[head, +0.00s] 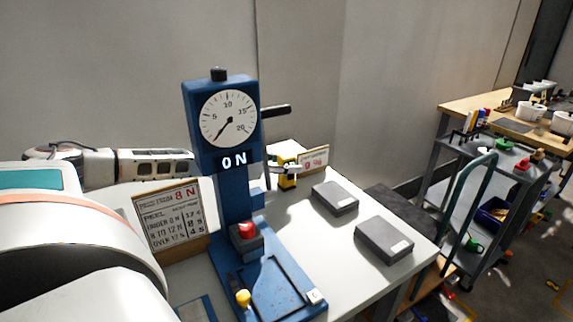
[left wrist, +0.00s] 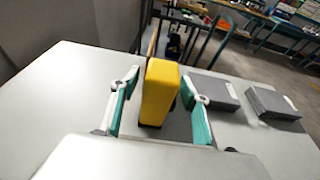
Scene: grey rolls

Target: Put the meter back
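The meter looks like a yellow block with a dark base; it stands upright on the white table in the left wrist view (left wrist: 160,90). In the head view the yellow meter (head: 287,182) is partly hidden behind the blue test stand. My left gripper (left wrist: 157,108) has its two green-padded fingers on either side of the meter, with a visible gap at the left and a narrower one at the right. It looks open around the meter, not closed on it. In the head view the stand hides most of this gripper. My right gripper is not in view.
The blue test stand (head: 228,190) with a dial and an "0 N" display stands in front of my left gripper. A sign board (head: 172,215) is at its left, a small sign (head: 314,160) behind. Two grey boxes (head: 335,197) (head: 384,240) lie at the right. A cart (head: 490,170) stands beyond.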

